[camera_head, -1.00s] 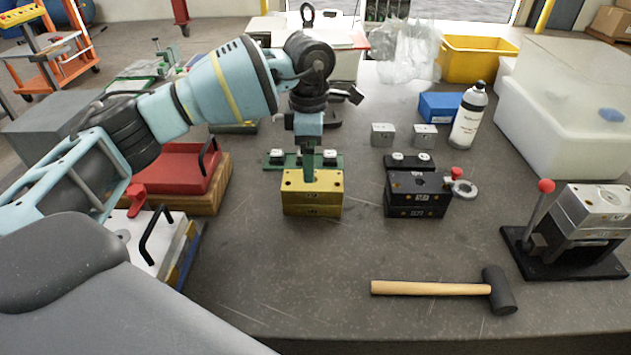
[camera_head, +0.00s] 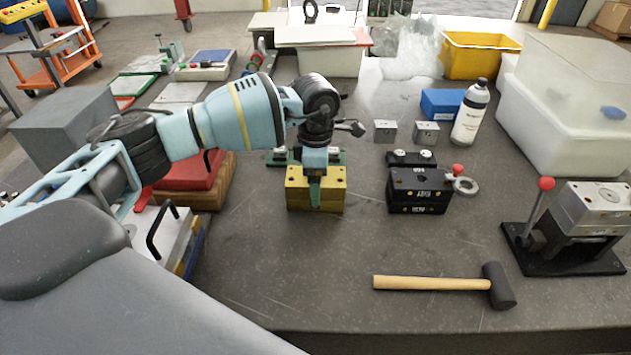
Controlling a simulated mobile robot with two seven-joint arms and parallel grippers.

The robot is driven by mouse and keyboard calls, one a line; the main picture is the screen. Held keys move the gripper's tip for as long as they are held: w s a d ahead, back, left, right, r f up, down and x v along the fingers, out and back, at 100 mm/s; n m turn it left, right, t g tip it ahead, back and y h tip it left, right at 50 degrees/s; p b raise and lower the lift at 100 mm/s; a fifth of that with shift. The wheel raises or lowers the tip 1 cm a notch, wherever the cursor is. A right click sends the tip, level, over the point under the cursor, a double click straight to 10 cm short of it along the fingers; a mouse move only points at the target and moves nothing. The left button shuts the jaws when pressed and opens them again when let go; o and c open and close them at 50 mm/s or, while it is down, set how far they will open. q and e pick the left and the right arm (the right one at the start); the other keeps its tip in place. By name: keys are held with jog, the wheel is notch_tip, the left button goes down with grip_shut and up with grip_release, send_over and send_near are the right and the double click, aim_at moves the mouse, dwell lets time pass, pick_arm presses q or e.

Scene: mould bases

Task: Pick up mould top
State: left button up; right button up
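A yellow mould block (camera_head: 335,187) stands on the table at the centre, with a seam that splits it into an upper and a lower part. My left gripper (camera_head: 315,180) points down at it from above, and one green-tipped finger lies across the middle of its front face. The other finger is hidden, so I cannot tell whether the gripper grips the block. A black mould block (camera_head: 419,190), also in two layers, stands to the right. My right gripper is not in view.
A green fixture (camera_head: 336,158) with white pads is behind the yellow block. A mallet (camera_head: 430,284), a lever press (camera_head: 560,250), a bottle (camera_head: 470,115), a blue box (camera_head: 440,104) and small metal blocks (camera_head: 426,134) are to the right. Red stacked plates (camera_head: 185,172) are left.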

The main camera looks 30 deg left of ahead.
pick_arm(q)
jog(key=c, duration=1.7)
jog(key=shift+r, duration=0.1)
jog(key=shift+w+r, duration=0.1)
jog(key=shift+r, duration=0.35)
notch_tip(320, 180, up, 3)
jog(key=shift+d+f, duration=0.1)
jog(key=shift+f, duration=0.05)
jog(key=s+d, duration=0.3)
jog(key=s, duration=0.1)
jog(key=s+d+r, duration=0.1)
jog(key=s+d, duration=0.6)
jog(key=s, duration=0.1)
jog(key=shift+d+r, duration=0.2)
jog(key=shift+d, duration=0.05)
